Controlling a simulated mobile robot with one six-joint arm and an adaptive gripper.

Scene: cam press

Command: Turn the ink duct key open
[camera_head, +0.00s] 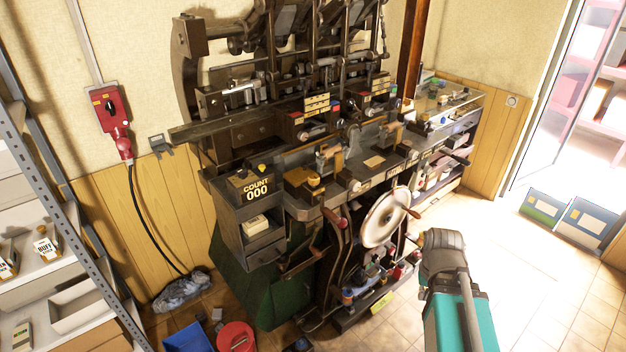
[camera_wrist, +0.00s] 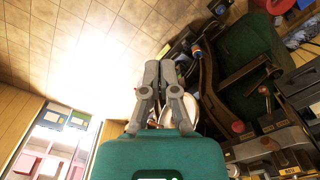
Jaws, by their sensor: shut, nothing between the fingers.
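The dark cam press (camera_head: 240,130) fills the middle of the head view. Its front ledge carries small pale round knobs, one at the left (camera_head: 355,185) and one further right (camera_head: 412,154). I cannot tell which part is the ink duct key. My gripper (camera_wrist: 165,66) is shut and empty in the wrist view, with its grey fingers together. It is apart from the ledge knobs. Behind it, partly hidden, is the pale handwheel, which shows whole in the head view (camera_head: 383,218). In the head view my teal and grey arm is at the lower right, and the fingertips cannot be made out.
Red-knobbed levers (camera_head: 314,222) stand left of the handwheel; red knobs also show in the wrist view (camera_wrist: 238,127). A COUNT 000 box (camera_head: 256,190) is at the press's left. A shelf rack (camera_head: 70,210) stands far left.

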